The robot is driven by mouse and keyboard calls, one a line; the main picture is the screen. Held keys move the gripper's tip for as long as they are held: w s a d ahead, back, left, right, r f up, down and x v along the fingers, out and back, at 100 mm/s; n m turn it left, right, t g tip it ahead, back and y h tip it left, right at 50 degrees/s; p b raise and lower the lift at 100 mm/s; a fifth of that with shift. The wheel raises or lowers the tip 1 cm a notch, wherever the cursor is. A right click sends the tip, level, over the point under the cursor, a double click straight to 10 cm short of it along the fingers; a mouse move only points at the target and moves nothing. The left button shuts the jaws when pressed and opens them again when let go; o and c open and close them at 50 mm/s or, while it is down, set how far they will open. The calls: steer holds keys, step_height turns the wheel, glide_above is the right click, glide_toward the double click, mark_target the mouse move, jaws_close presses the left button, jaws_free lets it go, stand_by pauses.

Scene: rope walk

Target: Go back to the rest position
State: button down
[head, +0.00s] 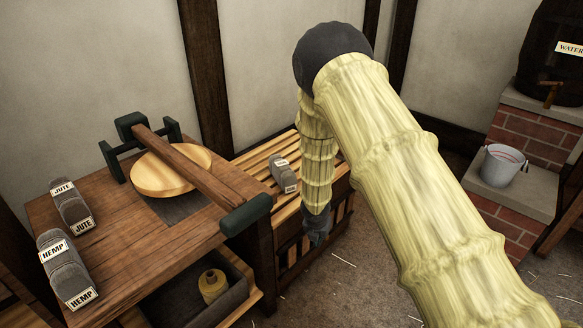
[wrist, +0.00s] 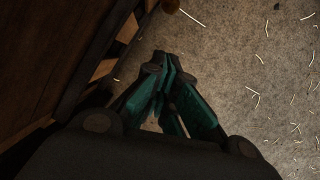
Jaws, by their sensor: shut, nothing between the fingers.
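My gripper (wrist: 168,68) points down in the wrist view, its dark teal fingers together at the tips with nothing between them. Bare floor with scattered straw lies below it. In the head view my gripper (head: 316,240) hangs at the end of my bent, pale yellow arm, in front of the slatted wooden bench (head: 262,160). It looks close to the bench's front side, but I cannot tell the gap. No object is held.
A wooden table (head: 130,245) at left carries a round wooden disc (head: 165,170) under a beam, and grey bundles labelled JUTE (head: 73,203) and HEMP (head: 66,265). Another grey bundle (head: 284,175) lies on the bench. A bucket (head: 502,165) stands on brickwork at right.

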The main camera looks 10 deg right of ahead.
steer(key=s+a+f+m+g+y, duration=0.1)
steer(key=s+f+m, duration=0.35)
steer(key=s, duration=0.45)
steer(key=s+f+m+g+y, duration=0.1)
steer(key=s+f+m, duration=0.2)
steer(key=s+m, duration=0.45)
steer(key=s+a+f+m+g+y, duration=0.1)
steer(key=s+f+m+y, duration=0.2)
steer(key=s, duration=0.7)
steer(key=s+d+m+h, duration=0.35)
steer(key=s+m, duration=1.15)
steer(key=s, duration=0.5)
step_height(320, 180, up, 35)
steer(key=p, duration=3.4)
steer(key=shift+d, duration=0.4)
